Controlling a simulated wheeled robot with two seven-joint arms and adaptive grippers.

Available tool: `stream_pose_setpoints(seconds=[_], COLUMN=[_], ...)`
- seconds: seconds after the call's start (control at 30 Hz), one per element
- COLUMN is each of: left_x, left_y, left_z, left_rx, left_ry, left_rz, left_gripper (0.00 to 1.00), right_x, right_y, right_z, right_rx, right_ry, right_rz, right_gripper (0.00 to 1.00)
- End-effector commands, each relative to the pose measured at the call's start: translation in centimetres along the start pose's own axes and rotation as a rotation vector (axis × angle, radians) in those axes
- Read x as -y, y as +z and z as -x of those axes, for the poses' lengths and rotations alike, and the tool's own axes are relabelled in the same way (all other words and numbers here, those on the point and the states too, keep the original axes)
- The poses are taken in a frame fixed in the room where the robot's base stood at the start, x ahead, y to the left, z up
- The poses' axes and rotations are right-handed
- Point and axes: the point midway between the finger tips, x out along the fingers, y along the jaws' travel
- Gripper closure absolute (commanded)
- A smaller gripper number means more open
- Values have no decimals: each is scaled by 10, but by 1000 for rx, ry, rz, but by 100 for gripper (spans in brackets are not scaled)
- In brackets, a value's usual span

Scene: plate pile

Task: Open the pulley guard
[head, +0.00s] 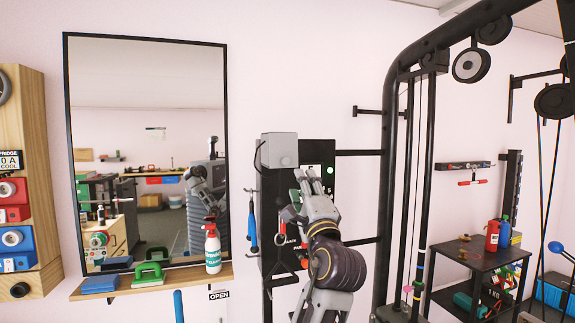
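A pale grey box-like cover (279,149) sits at the top left of a black wall panel (321,152); I cannot tell for sure that it is the pulley guard. My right gripper (313,178) is raised in front of the panel, just below and right of the grey cover in the picture. Its fingers point up, and contact with the panel cannot be made out. Whether it is open or shut is unclear. It hides part of the panel and the tools there. My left gripper is not in view.
A black cable machine frame (389,190) with pulleys (471,65) stands on the right. Blue-handled (252,228) and red-handled tools hang by the panel. A mirror (146,140) is above a shelf (150,284) with a spray bottle (212,250). A black cart (478,262) stands right.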

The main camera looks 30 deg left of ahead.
Motion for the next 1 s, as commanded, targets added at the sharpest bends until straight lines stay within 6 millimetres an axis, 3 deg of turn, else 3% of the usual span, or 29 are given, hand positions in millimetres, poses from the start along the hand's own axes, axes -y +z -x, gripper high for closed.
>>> stream_pose_setpoints(seconds=[0.33, 1.0], left_x=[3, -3], left_y=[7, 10], left_z=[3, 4], left_rx=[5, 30], left_ry=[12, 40], left_rz=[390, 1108], left_gripper=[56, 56], right_x=[-20, -1], right_y=[-4, -7], right_z=[0, 0], right_rx=[-7, -10], right_ry=[21, 1], right_rz=[5, -2], right_gripper=[100, 100])
